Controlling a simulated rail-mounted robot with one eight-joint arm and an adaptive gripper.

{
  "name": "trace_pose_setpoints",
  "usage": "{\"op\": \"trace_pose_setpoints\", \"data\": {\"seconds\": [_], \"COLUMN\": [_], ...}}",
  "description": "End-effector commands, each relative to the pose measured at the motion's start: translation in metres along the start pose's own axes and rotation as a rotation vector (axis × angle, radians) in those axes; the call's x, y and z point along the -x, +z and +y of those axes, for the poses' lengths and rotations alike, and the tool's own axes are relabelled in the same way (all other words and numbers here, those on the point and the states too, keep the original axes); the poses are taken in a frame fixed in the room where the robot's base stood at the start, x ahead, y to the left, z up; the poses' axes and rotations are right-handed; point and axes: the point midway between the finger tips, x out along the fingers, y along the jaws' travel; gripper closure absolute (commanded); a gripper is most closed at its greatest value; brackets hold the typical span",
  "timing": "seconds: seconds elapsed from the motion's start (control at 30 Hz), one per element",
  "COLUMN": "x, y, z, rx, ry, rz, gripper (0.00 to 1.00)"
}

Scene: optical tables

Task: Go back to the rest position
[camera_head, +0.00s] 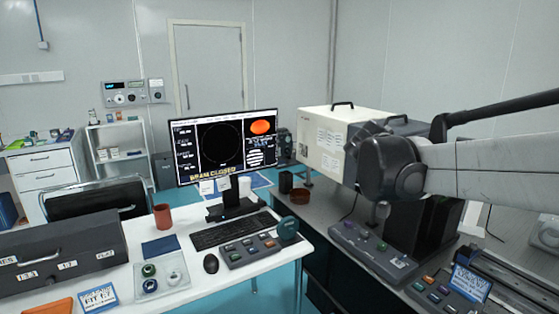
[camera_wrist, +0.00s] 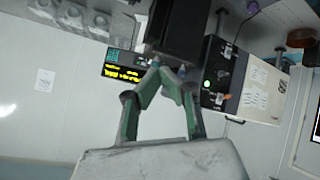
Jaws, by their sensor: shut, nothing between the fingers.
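My gripper (camera_wrist: 168,72) shows in the wrist view, with its green-sided finger links coming together at the tips. It is shut and I see nothing held between the fingers. A black block stands just beyond the fingertips in that view; I cannot tell whether they touch. In the head view my arm reaches in from the right edge, over the right-hand bench (camera_head: 325,215). The gripper cannot be made out clearly there.
A cream instrument box (camera_head: 335,140) stands behind my arm. Button panels (camera_head: 372,250) lie on the bench below it. The left desk holds a monitor (camera_head: 222,145), a keyboard (camera_head: 233,231), a red mug (camera_head: 162,216) and a dark case (camera_head: 65,258). Free air lies above the left desk.

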Motion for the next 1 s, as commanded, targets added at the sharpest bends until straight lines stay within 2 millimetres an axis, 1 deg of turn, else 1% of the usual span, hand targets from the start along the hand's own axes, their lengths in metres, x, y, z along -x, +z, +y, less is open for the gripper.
{"op": "trace_pose_setpoints", "data": {"seconds": [0.03,0.17,0.3,0.37,0.5,0.57,0.7,0.8,0.9,1.0], "x": [0.009,0.029,0.05,0.059,0.08,0.088,0.107,0.118,0.127,0.132], "y": [0.015,0.053,0.096,0.115,0.158,0.177,0.221,0.248,0.27,0.284], "z": [0.006,0.015,0.021,0.022,0.024,0.024,0.021,0.018,0.014,0.011], "rx": [0.01,0.042,0.073,0.086,0.112,0.121,0.141,0.153,0.16,0.165], "ry": [-0.028,-0.11,-0.204,-0.244,-0.34,-0.382,-0.48,-0.544,-0.595,-0.63], "rz": [-0.019,-0.065,-0.105,-0.118,-0.143,-0.149,-0.159,-0.158,-0.154,-0.15], "gripper": [1.0,1.0,1.0,1.0,1.0,1.0,1.0,1.0,1.0,1.0]}}
